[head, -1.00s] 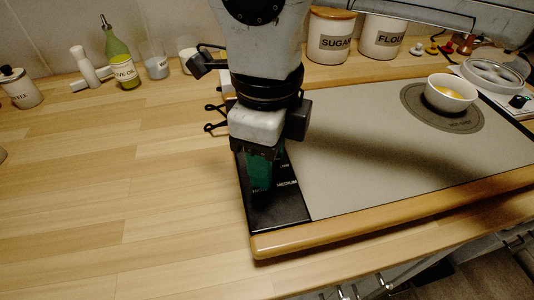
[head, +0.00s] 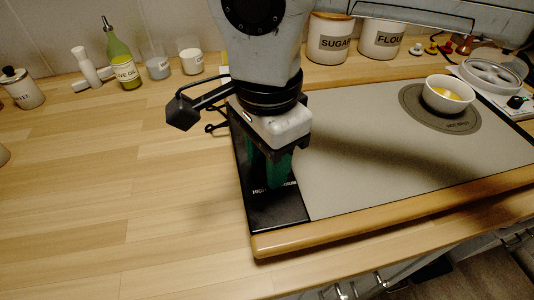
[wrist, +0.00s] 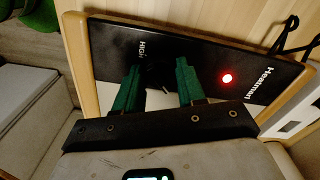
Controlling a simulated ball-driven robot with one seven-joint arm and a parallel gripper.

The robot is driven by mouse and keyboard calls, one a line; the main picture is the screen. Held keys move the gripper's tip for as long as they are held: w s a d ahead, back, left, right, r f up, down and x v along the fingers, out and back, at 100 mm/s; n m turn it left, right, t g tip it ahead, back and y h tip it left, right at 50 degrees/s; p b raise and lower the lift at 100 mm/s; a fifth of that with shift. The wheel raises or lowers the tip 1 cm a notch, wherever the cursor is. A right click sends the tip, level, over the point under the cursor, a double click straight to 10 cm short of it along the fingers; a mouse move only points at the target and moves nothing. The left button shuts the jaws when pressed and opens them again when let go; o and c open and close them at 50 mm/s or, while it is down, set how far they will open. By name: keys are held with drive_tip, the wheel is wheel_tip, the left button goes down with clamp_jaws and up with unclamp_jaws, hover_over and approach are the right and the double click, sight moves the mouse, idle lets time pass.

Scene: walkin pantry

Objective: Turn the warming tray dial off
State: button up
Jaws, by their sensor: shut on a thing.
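The warming tray (head: 345,165) is a grey plate in a wooden frame, with a black control panel (head: 275,217) along its left end. My gripper (head: 268,180) points down over this panel, its green fingers low against it. In the wrist view my gripper (wrist: 158,92) has a finger on each side of a dark shape, the dial (wrist: 158,100), and is shut on it. The dial is mostly hidden, and its pointer cannot be read. The word HIGH shows beside the left finger. A red light (wrist: 227,78) glows on the panel near the Heatman lettering.
A white bowl with yellow contents (head: 449,93) stands on the tray's round hot spot. Behind are the sugar jar (head: 331,38), flour jar (head: 381,38), oil bottle (head: 120,55) and small cups. The wooden counter (head: 110,180) left of the tray is clear.

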drive_tip(key=n, duration=0.4)
drive_tip(key=shift+r+n+p, duration=0.1)
drive_tip(key=shift+n+p, duration=0.2)
drive_tip(key=n, duration=0.4)
drive_tip(key=shift+n, duration=0.3)
drive_tip(key=o, duration=1.1)
drive_tip(key=shift+c, duration=0.2)
wheel_tip(320, 180, up, 11)
drive_tip(key=p, duration=0.1)
drive_tip(key=shift+f, duration=0.2)
